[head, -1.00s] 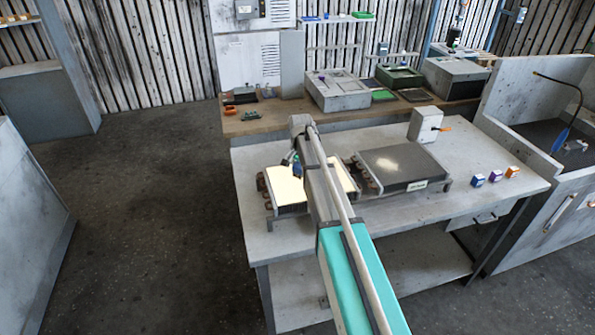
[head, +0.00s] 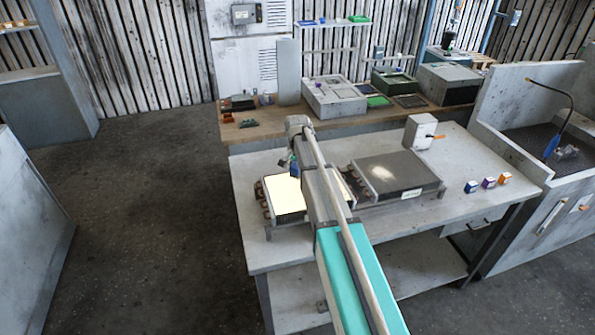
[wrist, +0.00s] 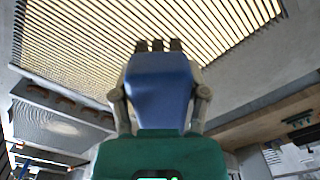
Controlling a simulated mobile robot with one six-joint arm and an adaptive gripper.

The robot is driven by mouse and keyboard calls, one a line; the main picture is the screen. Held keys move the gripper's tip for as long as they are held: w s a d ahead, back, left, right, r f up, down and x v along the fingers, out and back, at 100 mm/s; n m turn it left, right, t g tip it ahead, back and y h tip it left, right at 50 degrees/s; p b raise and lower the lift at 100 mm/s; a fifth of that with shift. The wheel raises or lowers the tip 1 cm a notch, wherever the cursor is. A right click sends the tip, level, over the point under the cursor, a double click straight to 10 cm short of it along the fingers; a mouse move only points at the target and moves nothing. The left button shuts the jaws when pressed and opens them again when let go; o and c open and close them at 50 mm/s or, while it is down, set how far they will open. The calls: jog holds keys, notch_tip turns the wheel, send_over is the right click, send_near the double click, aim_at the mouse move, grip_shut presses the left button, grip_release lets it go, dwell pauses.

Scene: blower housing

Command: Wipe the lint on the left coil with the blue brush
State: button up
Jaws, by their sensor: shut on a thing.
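The left coil (head: 284,194) lies on the pale bench, its top very bright; my arm crosses its right part. In the wrist view its fins (wrist: 130,28) fill the top. My gripper (wrist: 160,100) has its fingers on both sides of the blue brush (wrist: 160,88) and is shut on it. The dark bristle tips (wrist: 158,45) appear against the fins; I cannot tell if they touch. In the head view the gripper (head: 295,166) is small and dark at the coil's far edge. I cannot make out lint on the left coil.
The right coil (head: 395,177) lies beside it with a pale patch on top. A white box (head: 420,132) stands behind that. A sink (head: 535,130) adjoins the bench. A wooden bench (head: 285,115) with equipment stands behind.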

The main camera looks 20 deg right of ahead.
jog(key=shift+r+p, duration=0.6)
jog(key=shift+r, duration=0.3)
jog(key=shift+r+p, duration=1.5)
jog(key=shift+f, duration=0.2)
notch_tip(320, 180, down, 6)
jog(key=b, duration=0.6)
